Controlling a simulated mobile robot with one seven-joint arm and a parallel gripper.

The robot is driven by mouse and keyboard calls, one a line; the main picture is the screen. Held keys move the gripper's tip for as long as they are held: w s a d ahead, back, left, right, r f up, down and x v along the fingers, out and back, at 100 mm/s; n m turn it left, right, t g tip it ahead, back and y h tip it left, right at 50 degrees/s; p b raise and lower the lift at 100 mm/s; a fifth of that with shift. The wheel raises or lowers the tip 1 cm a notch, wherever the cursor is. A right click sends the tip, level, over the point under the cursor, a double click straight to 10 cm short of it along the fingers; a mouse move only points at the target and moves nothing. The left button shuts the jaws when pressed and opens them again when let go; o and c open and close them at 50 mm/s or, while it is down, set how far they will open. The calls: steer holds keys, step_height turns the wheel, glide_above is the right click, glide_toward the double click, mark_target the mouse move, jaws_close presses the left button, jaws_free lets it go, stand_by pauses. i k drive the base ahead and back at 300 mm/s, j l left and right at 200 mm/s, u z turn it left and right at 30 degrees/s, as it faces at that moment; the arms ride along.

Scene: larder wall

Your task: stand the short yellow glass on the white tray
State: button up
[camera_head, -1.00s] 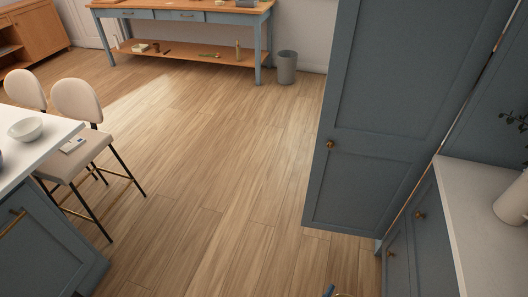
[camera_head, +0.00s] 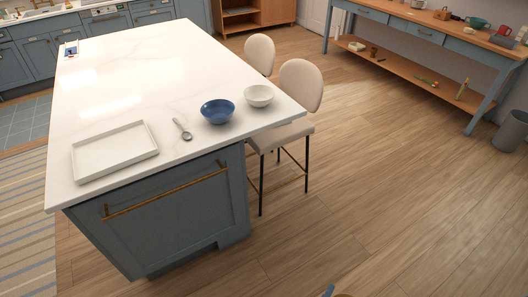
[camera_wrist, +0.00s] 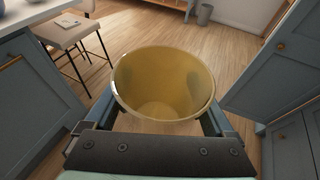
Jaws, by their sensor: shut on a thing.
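In the wrist view my gripper (camera_wrist: 150,133) is shut on the short yellow glass (camera_wrist: 163,106). The glass is see-through, with its open rim toward the camera and a finger at either side; it looks empty. The floor shows beyond it. In the head view only a small blue tip of my gripper and a bit of yellow show at the bottom edge. The white tray (camera_head: 115,169) lies on the near left corner of the white island top. It is rectangular, low-rimmed and empty. The glass is well to the right of the tray, off the island.
The island counter (camera_head: 165,75) also carries a spoon (camera_head: 182,129), a blue bowl (camera_head: 218,111) and a white bowl (camera_head: 259,96). Two beige chairs (camera_head: 300,85) stand at its right side. A workbench (camera_head: 430,40) and a grey bin (camera_head: 511,131) stand at the back right. Open floor lies between.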

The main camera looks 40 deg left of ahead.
mark_target(139, 141)
steer(key=i+j+u, duration=0.2)
steer(key=j+u, duration=0.15)
steer(key=j, duration=0.15)
steer(key=i+j+u, duration=0.55)
steer(key=j+u, duration=0.15)
steer(key=j, duration=0.15)
steer(key=i+j, duration=0.7)
